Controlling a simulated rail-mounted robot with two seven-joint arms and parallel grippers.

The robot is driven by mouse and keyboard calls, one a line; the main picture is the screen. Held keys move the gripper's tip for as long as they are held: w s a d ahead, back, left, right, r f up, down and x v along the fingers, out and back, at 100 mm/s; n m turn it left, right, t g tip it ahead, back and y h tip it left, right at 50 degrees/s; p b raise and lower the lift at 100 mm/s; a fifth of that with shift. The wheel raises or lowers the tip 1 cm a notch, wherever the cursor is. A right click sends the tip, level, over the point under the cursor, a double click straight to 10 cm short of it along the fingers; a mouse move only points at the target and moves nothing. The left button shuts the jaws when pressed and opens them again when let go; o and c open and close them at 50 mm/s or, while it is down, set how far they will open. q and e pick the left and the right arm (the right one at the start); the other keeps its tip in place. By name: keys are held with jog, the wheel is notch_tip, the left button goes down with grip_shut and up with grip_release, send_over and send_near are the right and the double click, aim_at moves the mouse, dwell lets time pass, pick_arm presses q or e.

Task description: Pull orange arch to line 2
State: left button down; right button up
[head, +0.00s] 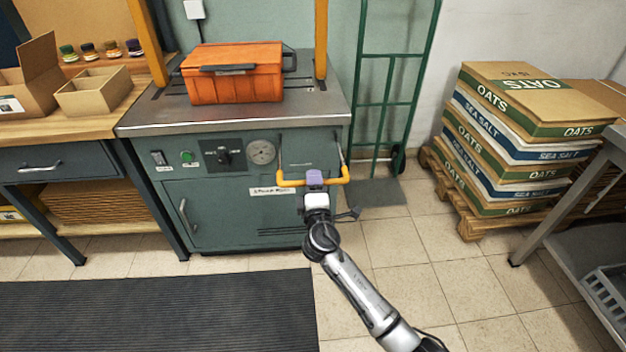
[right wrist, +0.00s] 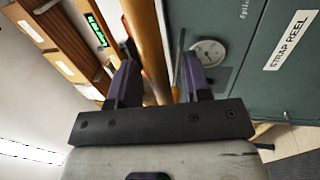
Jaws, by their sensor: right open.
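An orange-yellow U-shaped bar (head: 291,183) sticks out from the front of the green strapping machine (head: 222,216), just below its table top, with its ends on the machine's face. My right gripper (head: 314,176) is at the middle of this bar, its purple fingers open. In the right wrist view the bar (right wrist: 149,40) runs between the two open fingers of the gripper (right wrist: 158,60); contact cannot be told. A taller orange arch (head: 321,40) stands over the machine's table, its top out of view. No numbered line is readable. My left gripper is out of view.
An orange toolbox (head: 232,82) sits on the machine's table. A green hand truck (head: 385,100) stands close behind to the right. Oats and sea salt sacks (head: 520,130) lie on a pallet farther right. The tiled floor (head: 440,290) in front is clear; a black mat (head: 160,312) lies left.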

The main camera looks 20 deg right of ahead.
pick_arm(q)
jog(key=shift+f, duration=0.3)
pick_arm(e)
jog(key=shift+x, duration=1.1)
jog(key=shift+c, duration=0.3)
jog(key=c, duration=0.3)
grip_shut()
